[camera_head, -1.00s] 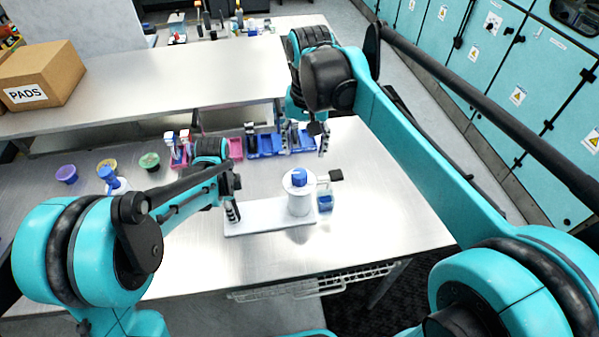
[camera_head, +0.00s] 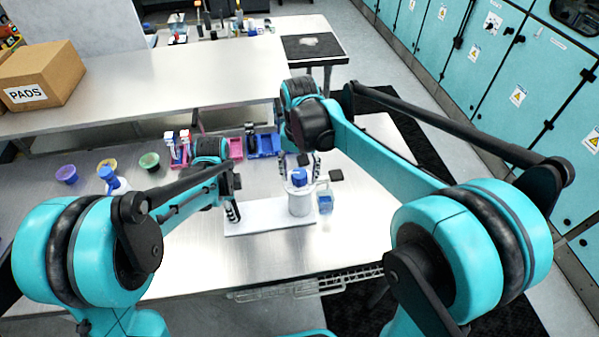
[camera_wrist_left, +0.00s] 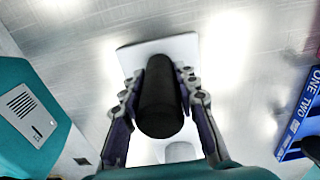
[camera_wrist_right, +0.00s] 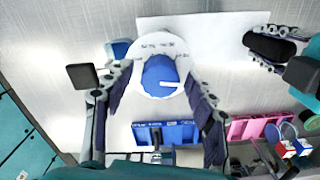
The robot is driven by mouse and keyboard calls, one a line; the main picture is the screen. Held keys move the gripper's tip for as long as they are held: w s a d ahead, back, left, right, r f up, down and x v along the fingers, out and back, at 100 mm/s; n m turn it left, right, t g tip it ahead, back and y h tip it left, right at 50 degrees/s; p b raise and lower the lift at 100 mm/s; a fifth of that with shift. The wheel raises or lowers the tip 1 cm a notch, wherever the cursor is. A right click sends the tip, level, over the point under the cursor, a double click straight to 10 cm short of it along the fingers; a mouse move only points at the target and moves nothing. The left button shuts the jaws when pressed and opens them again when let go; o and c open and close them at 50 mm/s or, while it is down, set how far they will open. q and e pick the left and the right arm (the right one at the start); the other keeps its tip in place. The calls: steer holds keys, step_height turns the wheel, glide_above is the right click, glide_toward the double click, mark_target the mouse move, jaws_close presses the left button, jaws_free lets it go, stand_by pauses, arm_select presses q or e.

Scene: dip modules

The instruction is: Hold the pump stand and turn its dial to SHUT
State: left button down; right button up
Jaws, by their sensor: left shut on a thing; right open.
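The pump stand has a white base plate (camera_head: 262,222), a white cylinder (camera_head: 300,204) and a blue dial (camera_head: 299,176) on top. A black upright grip (camera_wrist_left: 160,100) rises from the plate's left end. My left gripper (camera_head: 233,212) is shut on this grip. My right gripper (camera_head: 300,163) is at the dial, pointing down. In the right wrist view its open fingers (camera_wrist_right: 155,78) are on either side of the blue dial (camera_wrist_right: 158,70), with gaps visible. The dial has a white pointer bar and sits on a white disc with dark lettering too small to read.
A side spout with a black end (camera_head: 335,174) and a small blue container (camera_head: 325,203) are right of the cylinder. Blue bins (camera_head: 264,145) and a pink bin (camera_head: 236,148) stand behind. Coloured cups (camera_head: 67,174) and a blue-topped bottle (camera_head: 110,178) are left. The front tabletop is clear.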

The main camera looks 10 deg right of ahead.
steer(key=shift+f, duration=0.25)
steer(key=shift+c, duration=0.2)
steer(key=c, duration=1.1)
steer(key=shift+n, duration=0.3)
steer(key=n, duration=0.3)
steer(key=shift+n, duration=2.1)
